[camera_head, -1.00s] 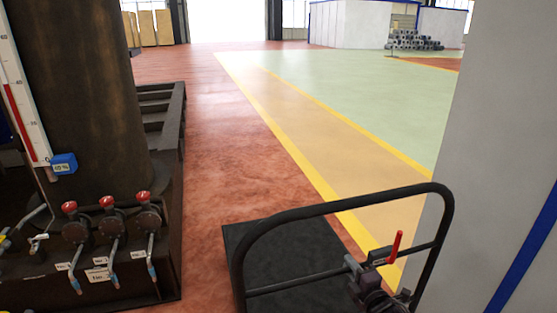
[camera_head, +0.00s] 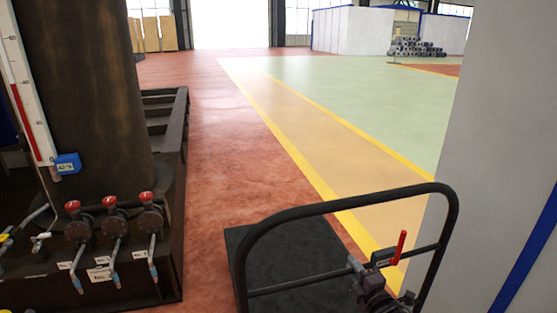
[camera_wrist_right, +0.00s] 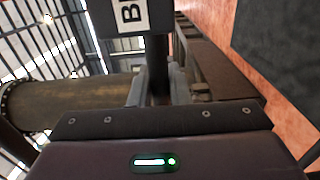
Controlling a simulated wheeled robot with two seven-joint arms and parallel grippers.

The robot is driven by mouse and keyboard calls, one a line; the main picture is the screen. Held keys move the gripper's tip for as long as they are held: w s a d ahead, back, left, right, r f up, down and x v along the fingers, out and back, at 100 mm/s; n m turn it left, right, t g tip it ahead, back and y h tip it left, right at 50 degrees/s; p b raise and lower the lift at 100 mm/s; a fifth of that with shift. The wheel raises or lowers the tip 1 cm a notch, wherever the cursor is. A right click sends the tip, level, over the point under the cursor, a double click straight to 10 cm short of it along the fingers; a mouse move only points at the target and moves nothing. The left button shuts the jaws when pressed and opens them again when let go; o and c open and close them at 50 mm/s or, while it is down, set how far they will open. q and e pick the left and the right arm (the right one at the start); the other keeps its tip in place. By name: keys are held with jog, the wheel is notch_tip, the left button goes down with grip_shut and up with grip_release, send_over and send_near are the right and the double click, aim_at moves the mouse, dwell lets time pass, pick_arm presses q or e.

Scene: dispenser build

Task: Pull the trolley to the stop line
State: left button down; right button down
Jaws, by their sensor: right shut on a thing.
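The trolley has a black flat deck (camera_head: 290,258) and a black tubular handle (camera_head: 340,203) that rises close in front of me. A small dark housing with a red lever (camera_head: 400,246) sits on the handle's lower crossbar. My right gripper (camera_head: 368,266) is at this crossbar, left of the lever. In the right wrist view its two fingers (camera_wrist_right: 158,88) are shut on a dark bar (camera_wrist_right: 158,62), with a plate (camera_wrist_right: 125,16) showing a "B" beyond. My left gripper is not in view. I cannot tell which floor marking is the stop line.
A large dark tank (camera_head: 90,90) on a black frame (camera_head: 172,190) with several red-knobbed valves stands close at left. A grey wall panel (camera_head: 490,130) with a blue stripe is close at right. A yellow-edged tan lane (camera_head: 310,140) runs ahead; red floor between is clear.

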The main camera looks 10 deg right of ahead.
jog(key=shift+w+d+r, duration=0.15)
jog(key=shift+r, duration=0.35)
jog(key=c, duration=1.2)
grip_release()
jog(key=shift+f, duration=0.15)
jog(key=shift+c, duration=0.2)
jog(key=shift+f, duration=0.2)
jog(key=shift+s, duration=0.2)
